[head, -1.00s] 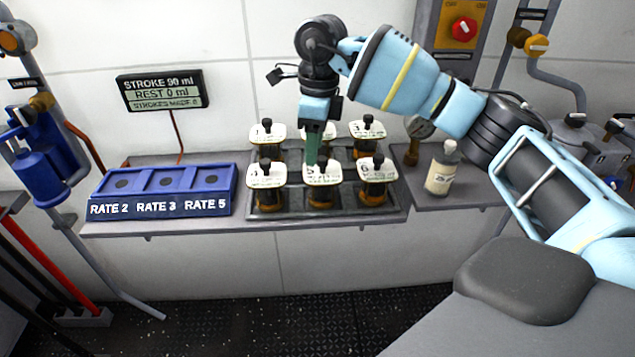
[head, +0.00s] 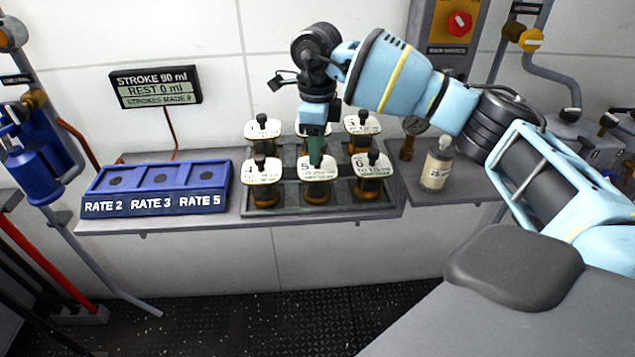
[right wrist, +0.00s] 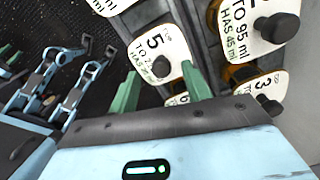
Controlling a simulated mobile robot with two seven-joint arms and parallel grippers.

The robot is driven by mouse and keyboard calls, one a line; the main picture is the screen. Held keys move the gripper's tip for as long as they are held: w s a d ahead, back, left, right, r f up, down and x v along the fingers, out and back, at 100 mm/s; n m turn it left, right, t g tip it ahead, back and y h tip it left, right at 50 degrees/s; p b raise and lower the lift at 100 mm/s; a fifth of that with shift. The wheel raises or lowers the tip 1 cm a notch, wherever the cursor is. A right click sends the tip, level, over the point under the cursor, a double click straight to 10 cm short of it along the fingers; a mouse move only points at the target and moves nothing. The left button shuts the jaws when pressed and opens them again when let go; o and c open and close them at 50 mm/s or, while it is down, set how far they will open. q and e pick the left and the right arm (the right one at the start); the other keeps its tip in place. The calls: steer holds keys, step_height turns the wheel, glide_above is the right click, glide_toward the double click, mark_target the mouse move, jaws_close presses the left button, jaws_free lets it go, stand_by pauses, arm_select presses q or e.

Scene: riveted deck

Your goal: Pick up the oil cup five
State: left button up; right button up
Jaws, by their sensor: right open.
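Oil cup five (head: 317,172) stands in the middle of the front row of the cup rack. It is an amber cup with a white label plate and a black knob. In the right wrist view its plate reads 5 (right wrist: 152,44), with some small print unreadable. My right gripper (head: 315,160) points down at this cup from above, its green fingers hiding the knob in the head view. In the right wrist view the open fingers (right wrist: 160,88) are on either side of the knob, with no contact visible. My left gripper is not identifiable.
Cup four (head: 262,173) and cup six (head: 372,167) flank it closely; more cups stand behind. The dark rack (head: 382,210) sits on a grey shelf. A blue rate tray (head: 157,203) is left, a bottle (head: 437,168) right. Shelf between tray and rack is narrow.

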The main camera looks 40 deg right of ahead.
mark_target(317, 176)
steer(key=shift+w+f, duration=0.1)
steer(key=shift+f, duration=1.45)
jaws_close()
